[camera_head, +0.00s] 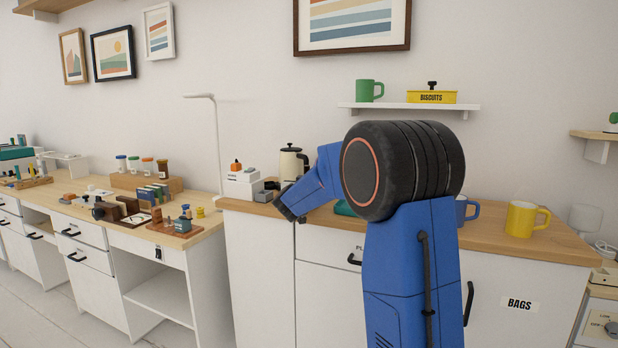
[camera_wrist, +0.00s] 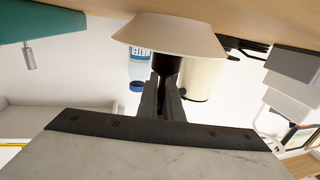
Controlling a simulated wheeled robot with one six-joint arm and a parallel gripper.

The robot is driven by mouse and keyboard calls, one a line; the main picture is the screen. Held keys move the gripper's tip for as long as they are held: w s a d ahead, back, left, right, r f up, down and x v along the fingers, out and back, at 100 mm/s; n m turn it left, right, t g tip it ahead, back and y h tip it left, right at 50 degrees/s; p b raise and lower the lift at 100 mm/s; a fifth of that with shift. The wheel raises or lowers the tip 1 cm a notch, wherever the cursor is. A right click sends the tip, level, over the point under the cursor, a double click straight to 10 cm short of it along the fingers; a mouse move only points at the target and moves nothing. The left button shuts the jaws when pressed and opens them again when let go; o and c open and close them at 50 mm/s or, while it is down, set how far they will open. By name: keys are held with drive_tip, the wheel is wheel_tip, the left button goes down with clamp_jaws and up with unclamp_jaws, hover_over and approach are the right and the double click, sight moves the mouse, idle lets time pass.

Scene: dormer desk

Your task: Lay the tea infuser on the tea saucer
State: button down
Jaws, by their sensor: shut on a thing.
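My gripper (camera_head: 286,210) is low at the counter's front edge, left of the arm's large black joint. In the wrist view, which looks upside down, its fingers (camera_wrist: 166,95) are close together around a dark thing (camera_wrist: 167,68), probably the tea infuser; its shape is mostly hidden. A cream, flaring dish (camera_wrist: 170,36), likely the tea saucer, stands on the wooden counter just beyond the fingertips. I cannot tell whether the dark thing touches it. Neither the dish nor the infuser can be made out in the head view.
A teal object (camera_head: 344,209) is partly behind my arm. A yellow mug (camera_head: 521,219) stands right.

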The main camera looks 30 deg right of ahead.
drive_tip(key=shift+f, duration=0.2)
drive_tip(key=c, duration=1.8)
unclamp_jaws()
drive_tip(key=shift+c, duration=0.2)
drive_tip(key=shift+v, duration=5)
